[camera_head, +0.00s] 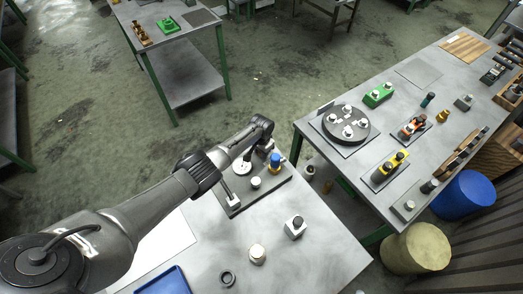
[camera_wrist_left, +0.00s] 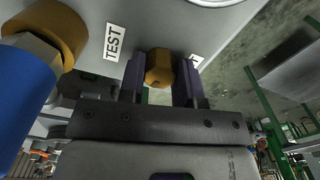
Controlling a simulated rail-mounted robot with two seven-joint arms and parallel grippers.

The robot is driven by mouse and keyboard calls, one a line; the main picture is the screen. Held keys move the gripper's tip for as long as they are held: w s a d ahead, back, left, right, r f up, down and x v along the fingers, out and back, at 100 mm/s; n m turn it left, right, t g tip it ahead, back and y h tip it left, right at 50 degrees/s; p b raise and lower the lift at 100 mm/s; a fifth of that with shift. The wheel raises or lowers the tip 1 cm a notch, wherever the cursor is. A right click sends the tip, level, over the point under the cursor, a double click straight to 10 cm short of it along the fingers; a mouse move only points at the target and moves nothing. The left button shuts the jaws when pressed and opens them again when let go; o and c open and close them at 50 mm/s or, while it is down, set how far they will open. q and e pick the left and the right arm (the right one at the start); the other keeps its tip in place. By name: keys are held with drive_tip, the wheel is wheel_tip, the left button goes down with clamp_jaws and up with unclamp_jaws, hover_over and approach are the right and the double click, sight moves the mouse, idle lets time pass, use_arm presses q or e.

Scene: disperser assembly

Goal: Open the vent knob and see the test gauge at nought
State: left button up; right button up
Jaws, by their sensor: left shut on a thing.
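My left gripper (camera_wrist_left: 160,80) is shut on a small brass hex knob, which I take for the vent knob (camera_wrist_left: 159,66), in the left wrist view. The knob sits between the two dark fingers, against a pale grey body with a "TEST" label (camera_wrist_left: 114,41) and a second label partly hidden by a finger. In the head view my left arm reaches over the grey test plate (camera_head: 232,207). A round white face (camera_head: 243,166), perhaps the test gauge, lies partly under the wrist; its reading is too small to tell. My right gripper is not in view.
A blue-and-brass fitting (camera_head: 275,161) stands close beside the gripper; it also shows at the left wrist view's left edge (camera_wrist_left: 22,95).

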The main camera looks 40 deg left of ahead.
use_arm(q)
drive_tip(key=shift+r, duration=0.15)
drive_tip(key=o, duration=0.9)
wheel_tip(320, 180, up, 6)
drive_tip(key=p, duration=0.3)
drive_tip(key=shift+r+p, duration=0.4)
drive_tip(key=shift+r, duration=3.4)
